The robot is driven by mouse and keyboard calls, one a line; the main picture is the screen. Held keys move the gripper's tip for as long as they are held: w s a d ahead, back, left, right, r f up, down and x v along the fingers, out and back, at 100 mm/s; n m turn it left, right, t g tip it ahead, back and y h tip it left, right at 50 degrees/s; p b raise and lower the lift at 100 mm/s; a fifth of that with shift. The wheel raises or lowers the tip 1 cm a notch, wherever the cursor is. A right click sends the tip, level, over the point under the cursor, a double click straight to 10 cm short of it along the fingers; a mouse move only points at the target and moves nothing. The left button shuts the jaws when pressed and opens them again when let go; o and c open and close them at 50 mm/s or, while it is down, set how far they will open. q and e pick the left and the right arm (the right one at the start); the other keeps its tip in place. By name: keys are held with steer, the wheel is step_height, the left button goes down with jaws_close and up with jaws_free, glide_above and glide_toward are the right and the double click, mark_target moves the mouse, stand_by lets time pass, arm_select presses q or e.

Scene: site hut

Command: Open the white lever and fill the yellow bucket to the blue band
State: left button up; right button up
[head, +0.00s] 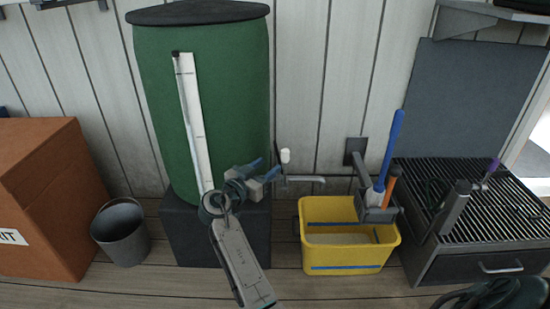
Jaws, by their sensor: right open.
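The white lever (285,156) stands upright on a grey tap, whose spout (308,179) reaches right from the green barrel (235,105) towards the yellow bucket (345,262). The bucket stands on the floor, with a blue band across its front and another blue line on its inner back wall. A pale grey surface shows inside; I cannot tell whether it is water or the bottom. My right gripper (265,170) is open and empty, in front of the barrel, with its blue-tipped fingers just left of the lever. I cannot tell whether it touches the tap. My left gripper is not in view.
A wall holder (356,150) with blue and orange handled tools overhangs the bucket's right side. A grated bench (470,205) stands further right. The barrel rests on a dark stand (190,240). A grey pail (121,233) and brown box (40,205) are at left.

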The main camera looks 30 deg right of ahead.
mark_target(283, 155)
steer(key=b+x, duration=0.1)
steer(key=x, duration=0.9)
steer(key=shift+a, duration=0.1)
jaws_close()
